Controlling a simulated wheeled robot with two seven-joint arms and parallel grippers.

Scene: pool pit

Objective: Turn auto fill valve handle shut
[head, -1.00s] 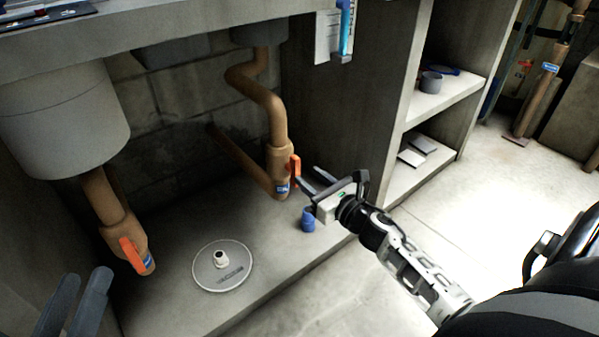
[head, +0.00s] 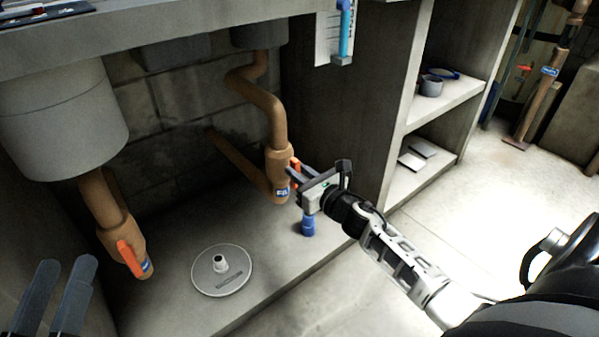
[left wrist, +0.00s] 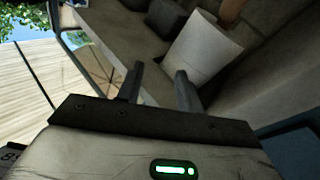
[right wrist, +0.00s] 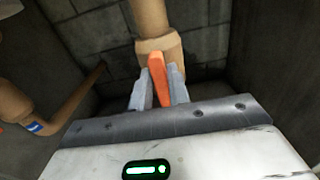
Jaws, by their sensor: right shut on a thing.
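An orange valve handle (head: 295,163) is on the brown pipe valve (head: 277,166) with a blue label, under the counter near the middle. My right gripper (head: 290,176) is shut on this handle. In the right wrist view the orange handle (right wrist: 159,82) stands between the two fingers, below the brown pipe. A second valve (head: 122,238) with an orange handle (head: 131,259) and a blue label is at the left, below the grey tank. My left gripper (head: 66,262) is open and empty at the lower left, apart from both valves. Its fingers (left wrist: 160,85) are spread in its wrist view.
A round grey disc (head: 222,270) with a white stub lies on the ledge between the valves. A small blue cylinder (head: 308,224) stands just below my right gripper. The counter (head: 180,32) overhangs the pipes. A shelf unit (head: 440,100) is at the right, with open floor beside it.

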